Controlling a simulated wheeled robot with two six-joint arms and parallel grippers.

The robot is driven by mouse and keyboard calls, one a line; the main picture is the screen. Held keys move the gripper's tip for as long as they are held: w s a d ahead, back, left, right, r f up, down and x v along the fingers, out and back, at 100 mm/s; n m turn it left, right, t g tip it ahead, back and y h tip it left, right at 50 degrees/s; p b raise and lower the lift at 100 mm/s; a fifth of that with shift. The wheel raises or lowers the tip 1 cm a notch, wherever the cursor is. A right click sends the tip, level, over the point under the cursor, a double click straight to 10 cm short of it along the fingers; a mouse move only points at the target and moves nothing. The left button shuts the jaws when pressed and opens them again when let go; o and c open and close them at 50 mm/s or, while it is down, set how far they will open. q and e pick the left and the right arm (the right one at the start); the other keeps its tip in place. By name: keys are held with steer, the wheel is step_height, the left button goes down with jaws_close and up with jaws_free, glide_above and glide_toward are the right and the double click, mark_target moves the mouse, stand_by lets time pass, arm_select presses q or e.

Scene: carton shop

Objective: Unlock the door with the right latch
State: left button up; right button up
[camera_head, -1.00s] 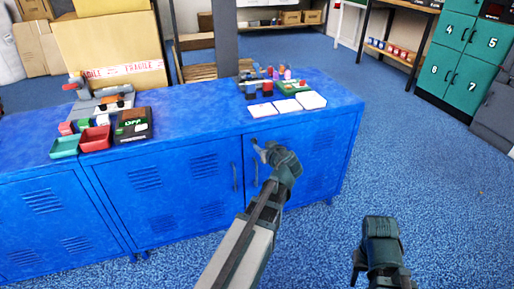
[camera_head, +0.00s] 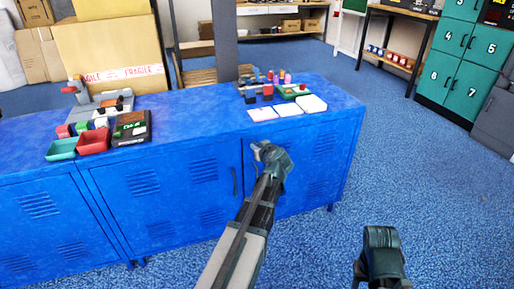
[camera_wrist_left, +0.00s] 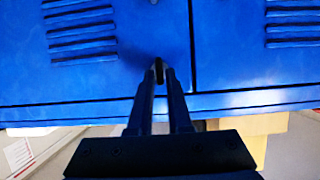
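The blue cabinet (camera_head: 180,165) has louvred doors; its right door (camera_head: 305,165) has a vertical handle edge beside the seam. My left gripper (camera_head: 259,148) is at the upper part of this door, just right of the seam. In the left wrist view, the cabinet appears upside down and the two dark fingers (camera_wrist_left: 159,78) sit close together on either side of the small dark right latch (camera_wrist_left: 158,68). The latch fills the narrow gap between the fingertips. In the head view the gripper hides the latch. My right gripper (camera_head: 380,272) hangs low over the floor, away from the cabinet; its fingers are partly out of frame.
The cabinet top holds red (camera_head: 93,140) and teal (camera_head: 62,149) trays, a dark box (camera_head: 132,128) and white cards (camera_head: 287,109). Cartons (camera_head: 110,50) stand behind. Teal lockers (camera_head: 455,65) stand at the far right. Blue carpet (camera_head: 420,180) is clear right of the cabinet.

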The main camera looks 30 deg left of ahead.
arm_select(q)
jaws_close()
steer(key=shift+w+d+f+m+g+y+b, duration=0.2)
steer(key=shift+m+g+y+b, duration=0.35)
steer(key=shift+m+y+b, duration=1)
steer(key=shift+w+d+f+m+g+y+b, duration=0.15)
steer(key=shift+f+m+g+y+b, duration=0.4)
steer(key=shift+m+b, duration=1.75)
steer(key=shift+w+d+f+m+g+y+b, duration=0.15)
steer(key=shift+m+g+y+b, duration=0.8)
steer(key=shift+m, duration=1.8)
steer(key=shift+r+t+y, duration=0.15)
steer(key=shift+t+y, duration=0.2)
steer(key=shift+y, duration=0.1)
steer(key=shift+a, duration=0.1)
